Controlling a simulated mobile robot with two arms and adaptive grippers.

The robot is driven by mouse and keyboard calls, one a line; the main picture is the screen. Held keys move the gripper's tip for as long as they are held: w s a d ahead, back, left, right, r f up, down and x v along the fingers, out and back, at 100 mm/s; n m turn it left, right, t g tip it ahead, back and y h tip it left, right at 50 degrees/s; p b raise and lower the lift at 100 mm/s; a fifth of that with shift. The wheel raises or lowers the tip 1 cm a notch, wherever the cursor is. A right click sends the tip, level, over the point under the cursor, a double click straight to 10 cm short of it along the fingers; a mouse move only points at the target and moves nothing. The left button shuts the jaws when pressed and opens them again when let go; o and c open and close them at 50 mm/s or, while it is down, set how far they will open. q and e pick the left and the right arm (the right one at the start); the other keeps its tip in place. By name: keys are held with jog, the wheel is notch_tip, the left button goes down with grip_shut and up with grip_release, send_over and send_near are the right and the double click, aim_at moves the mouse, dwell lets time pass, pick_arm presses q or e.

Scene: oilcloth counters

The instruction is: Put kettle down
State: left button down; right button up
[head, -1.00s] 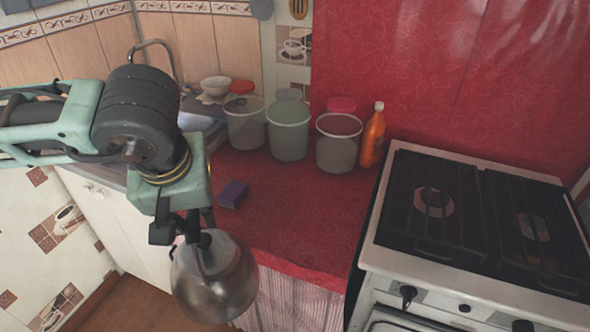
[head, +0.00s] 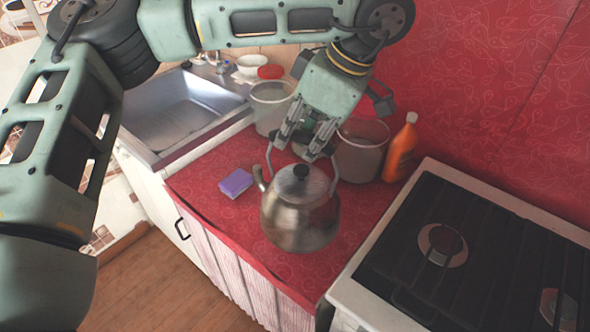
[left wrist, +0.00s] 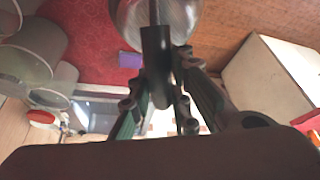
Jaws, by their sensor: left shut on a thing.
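The round metal kettle (head: 298,215) with a black lid knob is over the red counter (head: 215,212), beside the stove. It is roughly upright. I cannot tell whether its base touches the counter. My left gripper (head: 306,148) is above it, shut on the kettle's raised handle. In the left wrist view, the kettle's shiny body (left wrist: 132,18) is at the top, and its dark handle runs down to the fingers of my left gripper (left wrist: 160,90). My right gripper is not in view.
A purple sponge (head: 236,183) lies left of the kettle. A bucket (head: 360,155) and an orange bottle (head: 401,150) stand behind it. The stove (head: 450,250) is on the right. The sink (head: 180,112) is at the back left. Bare counter lies between sponge and kettle.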

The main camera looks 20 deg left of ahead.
pick_arm(q)
jog(key=shift+w+d+r+n+g, duration=0.15)
jog(key=shift+w+r+n+g, duration=0.1)
jog(key=shift+n, duration=0.35)
jog(key=shift+w+d+r+n+g, duration=0.1)
jog(key=shift+r+n+g, duration=0.1)
jog(key=shift+n, duration=0.4)
jog(key=w+n+h+p, duration=0.3)
jog(key=w+n+h, duration=0.15)
jog(key=n, duration=1.15)
jog(key=w+n+h+p, duration=0.2)
jog(key=w+n+h, duration=0.25)
jog(key=n, duration=1.15)
notch_tip(320, 180, down, 13)
jog(key=a+n+t+p, duration=0.2)
jog(key=n+t+p, duration=0.1)
jog(key=n, duration=0.4)
jog(key=shift+a, duration=0.3)
jog(key=c, duration=2)
grip_release()
jog(key=shift+s+f+y, duration=0.15)
jog(key=shift+s+y, duration=0.1)
jog(key=shift+y, duration=0.05)
jog(key=shift+c, duration=0.2)
jog(key=o, duration=0.4)
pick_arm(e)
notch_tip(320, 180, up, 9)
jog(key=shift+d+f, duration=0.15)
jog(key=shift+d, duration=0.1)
